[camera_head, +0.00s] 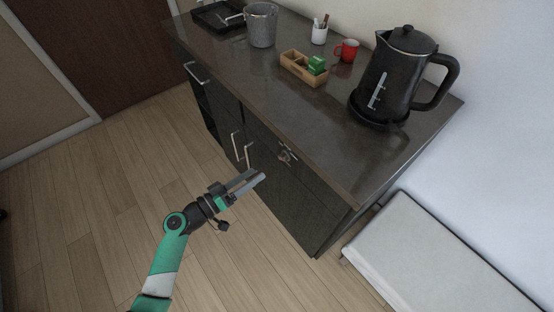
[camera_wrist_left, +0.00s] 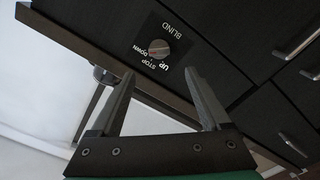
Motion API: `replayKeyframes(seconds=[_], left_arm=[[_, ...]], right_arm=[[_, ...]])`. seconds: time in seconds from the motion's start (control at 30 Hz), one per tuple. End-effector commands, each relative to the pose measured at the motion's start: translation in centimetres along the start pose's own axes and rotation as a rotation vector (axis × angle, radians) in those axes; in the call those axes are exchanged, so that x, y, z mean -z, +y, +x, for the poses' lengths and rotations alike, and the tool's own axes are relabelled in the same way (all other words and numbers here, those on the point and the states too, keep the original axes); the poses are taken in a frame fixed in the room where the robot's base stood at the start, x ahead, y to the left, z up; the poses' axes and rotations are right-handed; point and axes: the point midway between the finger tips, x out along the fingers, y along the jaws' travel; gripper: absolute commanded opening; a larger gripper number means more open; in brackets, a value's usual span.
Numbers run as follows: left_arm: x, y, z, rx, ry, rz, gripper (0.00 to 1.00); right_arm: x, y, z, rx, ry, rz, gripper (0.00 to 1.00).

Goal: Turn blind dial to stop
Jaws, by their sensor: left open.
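The blind dial is a round grey knob (camera_wrist_left: 158,48) on a dark square plate on the cabinet front in the left wrist view. The plate reads BLIND, UP, STOP and DOWN, upside down in this view. In the head view, a small light fitting (camera_head: 286,156) shows on the cabinet front below the counter edge, in front of my left gripper. My left gripper (camera_head: 254,180) is open and empty, its fingers pointing toward the cabinet. In the left wrist view its two fingertips (camera_wrist_left: 160,72) lie either side of and short of the dial, not touching it. My right gripper is not in view.
The dark counter (camera_head: 240,62) carries a black kettle (camera_head: 395,80), a red mug (camera_head: 346,50), a wooden box (camera_head: 303,70), a white cup (camera_head: 319,34), a grey bucket (camera_head: 261,25) and a black tray (camera_head: 214,16). A white bench (camera_head: 430,255) stands right of the cabinet. The floor is clear.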

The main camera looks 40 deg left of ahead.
Motion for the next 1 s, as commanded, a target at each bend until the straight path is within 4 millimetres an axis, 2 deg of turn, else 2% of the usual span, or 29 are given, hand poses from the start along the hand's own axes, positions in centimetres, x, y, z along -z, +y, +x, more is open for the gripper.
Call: replayKeyframes(seconds=[0.2, 0.4, 0.53, 0.77, 0.8, 0.87, 1.0], left_arm=[[-0.1, 0.1, 5.1, -0.006, -0.002, 0.003, 0.80], [-0.1, 0.1, 8.6, -0.004, -0.001, 0.001, 0.80], [0.0, 0.1, 9.6, -0.002, 0.000, 0.001, 0.80], [0.0, 0.1, 9.8, -0.002, 0.000, 0.001, 0.80], [0.0, 0.1, 9.8, -0.002, 0.000, 0.001, 0.78], [0.0, 0.1, 9.8, -0.002, 0.000, 0.001, 0.67], [0.0, 0.1, 9.8, -0.002, 0.000, 0.001, 0.42]], right_arm=[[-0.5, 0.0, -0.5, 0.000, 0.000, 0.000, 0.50], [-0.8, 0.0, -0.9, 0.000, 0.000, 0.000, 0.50], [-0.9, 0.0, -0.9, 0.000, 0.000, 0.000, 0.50], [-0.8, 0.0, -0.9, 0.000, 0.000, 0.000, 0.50], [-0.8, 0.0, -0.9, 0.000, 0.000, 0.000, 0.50], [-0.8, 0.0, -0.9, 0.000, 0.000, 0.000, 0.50], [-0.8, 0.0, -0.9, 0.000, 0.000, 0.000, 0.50]])
